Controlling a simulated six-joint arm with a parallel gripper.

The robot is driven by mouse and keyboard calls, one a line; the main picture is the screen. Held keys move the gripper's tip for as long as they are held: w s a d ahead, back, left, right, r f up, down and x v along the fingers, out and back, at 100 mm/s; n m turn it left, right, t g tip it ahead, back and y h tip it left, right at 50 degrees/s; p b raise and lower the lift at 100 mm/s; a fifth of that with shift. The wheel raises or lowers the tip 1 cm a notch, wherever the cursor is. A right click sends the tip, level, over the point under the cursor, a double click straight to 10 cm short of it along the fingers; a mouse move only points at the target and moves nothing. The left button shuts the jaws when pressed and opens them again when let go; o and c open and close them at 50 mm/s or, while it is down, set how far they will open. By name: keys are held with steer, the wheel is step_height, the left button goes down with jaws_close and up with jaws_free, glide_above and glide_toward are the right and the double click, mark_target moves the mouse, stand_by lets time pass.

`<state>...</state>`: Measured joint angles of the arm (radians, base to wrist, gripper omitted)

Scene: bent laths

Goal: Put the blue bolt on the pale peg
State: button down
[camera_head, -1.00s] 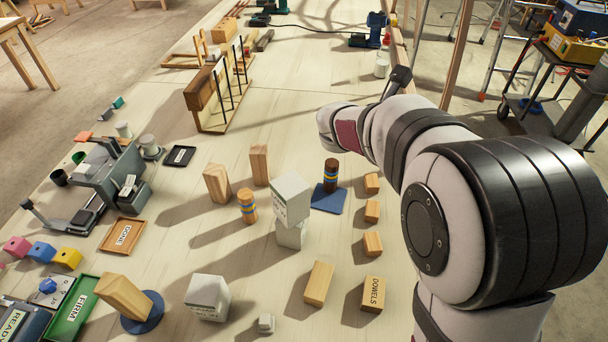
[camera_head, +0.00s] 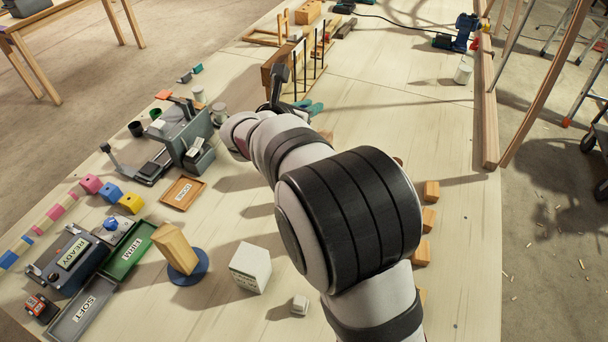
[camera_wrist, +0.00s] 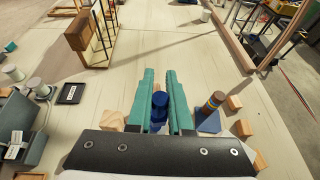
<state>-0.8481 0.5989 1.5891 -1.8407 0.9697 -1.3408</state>
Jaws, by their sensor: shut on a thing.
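My gripper (camera_wrist: 160,76) is in the wrist view, its two teal fingers shut on the blue bolt (camera_wrist: 160,100). The bolt's rounded dark-blue top shows between the fingers; its lower end is hard to make out. In the head view the teal fingertips (camera_head: 311,107) show just beyond my wrist, and the bolt is hidden. I cannot make out the pale peg now; my arm and gripper cover the middle of the table.
A wooden rack with dark rods (camera_wrist: 93,40) stands ahead on the left. A white box (camera_head: 250,268) stands nearer. The bench ahead (camera_wrist: 170,40) is mostly clear.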

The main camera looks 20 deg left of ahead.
step_height(320, 180, down, 11)
steer(key=shift+f, duration=0.2)
steer(key=shift+f, duration=0.1)
steer(key=c, duration=0.8)
jaws_free()
steer(key=shift+c, duration=0.2)
